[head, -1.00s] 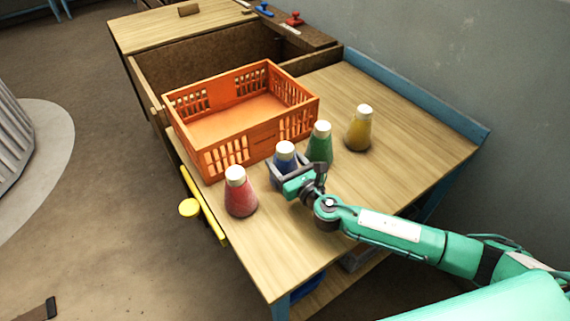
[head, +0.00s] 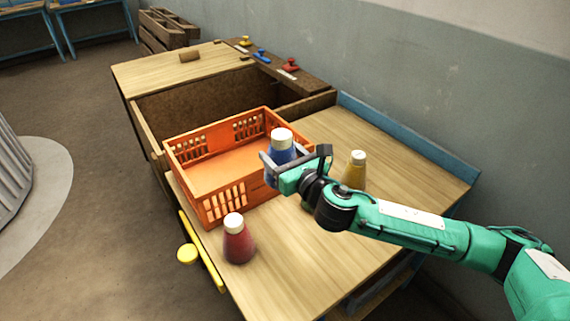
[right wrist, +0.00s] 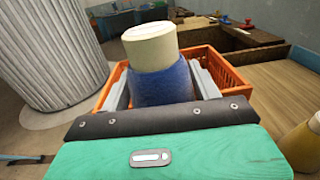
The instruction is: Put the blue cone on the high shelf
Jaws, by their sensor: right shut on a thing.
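The blue cone (head: 281,155) has a cream top and is held upright between the fingers of my right gripper (head: 284,165), raised above the table beside the orange crate. In the right wrist view the blue cone (right wrist: 160,80) fills the space between the two grey fingers, with the orange crate behind it. The green cone is hidden behind my right gripper and arm in the head view. I cannot make out a high shelf in these frames. My left gripper is out of view.
The orange crate (head: 185,157) stands empty on the table (head: 300,262). A red cone (head: 238,243) stands at the front and a yellow cone (head: 354,172) behind my right arm. An open wooden bin (head: 160,108) lies beyond the crate. A blue ledge (head: 410,140) runs along the wall side.

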